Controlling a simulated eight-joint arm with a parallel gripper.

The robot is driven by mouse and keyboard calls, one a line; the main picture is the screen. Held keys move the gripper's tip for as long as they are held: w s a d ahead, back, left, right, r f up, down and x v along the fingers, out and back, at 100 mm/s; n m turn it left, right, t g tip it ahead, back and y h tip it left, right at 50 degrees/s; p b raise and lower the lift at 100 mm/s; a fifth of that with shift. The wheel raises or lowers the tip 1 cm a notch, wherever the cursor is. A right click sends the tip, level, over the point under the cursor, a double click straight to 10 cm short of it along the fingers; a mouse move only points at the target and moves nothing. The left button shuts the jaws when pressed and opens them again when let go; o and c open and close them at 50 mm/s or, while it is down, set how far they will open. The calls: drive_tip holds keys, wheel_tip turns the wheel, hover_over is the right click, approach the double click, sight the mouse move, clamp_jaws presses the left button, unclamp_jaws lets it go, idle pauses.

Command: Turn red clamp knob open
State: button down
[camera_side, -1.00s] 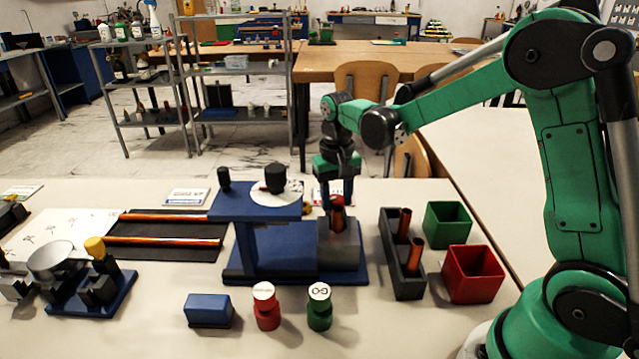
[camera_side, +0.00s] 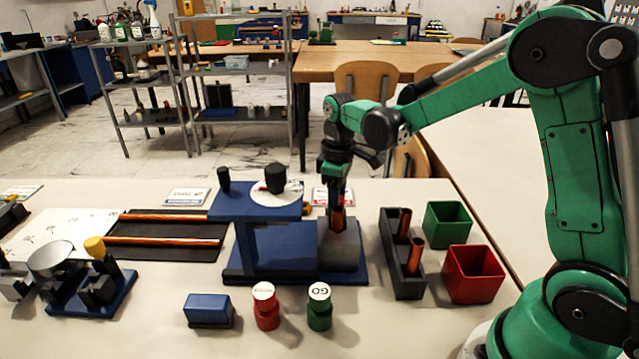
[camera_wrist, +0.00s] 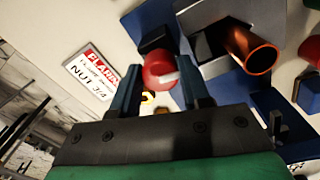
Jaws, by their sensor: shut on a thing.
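The red clamp knob (camera_wrist: 160,70) is round with a pale mark on its face. In the wrist view it sits between the two fingers of my gripper (camera_wrist: 160,82), which is shut on it. In the side view my gripper (camera_side: 336,190) points down behind the copper tube, and the knob is hidden there. The copper tube (camera_side: 338,220) stands in the grey clamp block (camera_side: 342,252) on the blue rig (camera_side: 262,206). Its open end also shows in the wrist view (camera_wrist: 262,58), beside the knob.
A dark rack (camera_side: 400,275) with two copper tubes stands right of the rig, beside a green bin (camera_side: 447,226) and a red bin (camera_side: 473,275). A red gauge (camera_side: 266,308), a green gauge (camera_side: 319,308) and a blue block (camera_side: 208,310) stand in front.

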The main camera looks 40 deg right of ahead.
drive_tip(key=shift+n, duration=0.9)
